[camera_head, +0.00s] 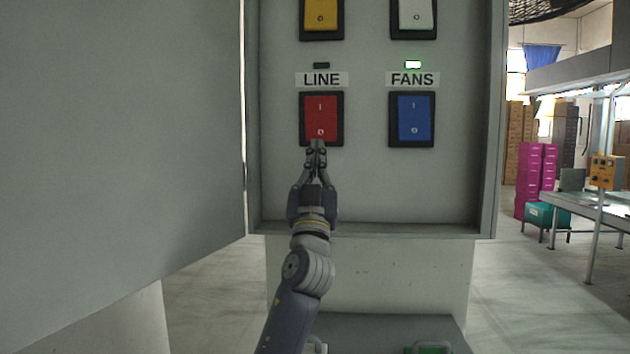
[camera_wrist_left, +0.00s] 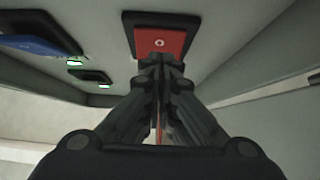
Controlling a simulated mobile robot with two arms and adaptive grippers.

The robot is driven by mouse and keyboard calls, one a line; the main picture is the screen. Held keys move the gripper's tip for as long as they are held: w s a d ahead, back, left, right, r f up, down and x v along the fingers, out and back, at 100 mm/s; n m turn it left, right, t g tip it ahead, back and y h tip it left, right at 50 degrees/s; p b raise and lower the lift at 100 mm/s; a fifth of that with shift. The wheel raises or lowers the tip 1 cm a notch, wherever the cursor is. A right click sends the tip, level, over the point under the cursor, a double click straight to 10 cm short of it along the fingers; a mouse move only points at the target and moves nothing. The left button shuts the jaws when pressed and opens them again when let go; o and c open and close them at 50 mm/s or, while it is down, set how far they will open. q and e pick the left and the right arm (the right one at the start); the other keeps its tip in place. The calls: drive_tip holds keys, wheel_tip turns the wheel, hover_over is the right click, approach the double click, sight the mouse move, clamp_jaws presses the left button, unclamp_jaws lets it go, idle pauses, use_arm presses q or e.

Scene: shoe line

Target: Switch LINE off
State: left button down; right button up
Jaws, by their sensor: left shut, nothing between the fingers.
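The red LINE rocker switch (camera_head: 321,113) is on the panel in the head view, under the LINE label (camera_head: 322,79). The small lamp (camera_head: 321,65) above that label is dark. My left gripper (camera_head: 317,143) is shut and empty, its fingertips at the switch's lower edge, just below the O mark. In the left wrist view, the fingertips (camera_wrist_left: 161,58) overlap the lower part of the red switch (camera_wrist_left: 160,40). I cannot tell for certain whether they touch it. My right gripper is not in view.
The blue FANS switch (camera_head: 412,119) is to the right, with a lit lamp (camera_head: 413,65) above. A yellow switch (camera_head: 321,16) and a white switch (camera_head: 414,15) are higher up. The open cabinet door (camera_head: 120,130) fills the left side. The cabinet's bottom lip (camera_head: 400,233) runs below.

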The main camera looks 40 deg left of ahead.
use_arm(q)
drive_tip(key=v, duration=0.7)
idle(0.4)
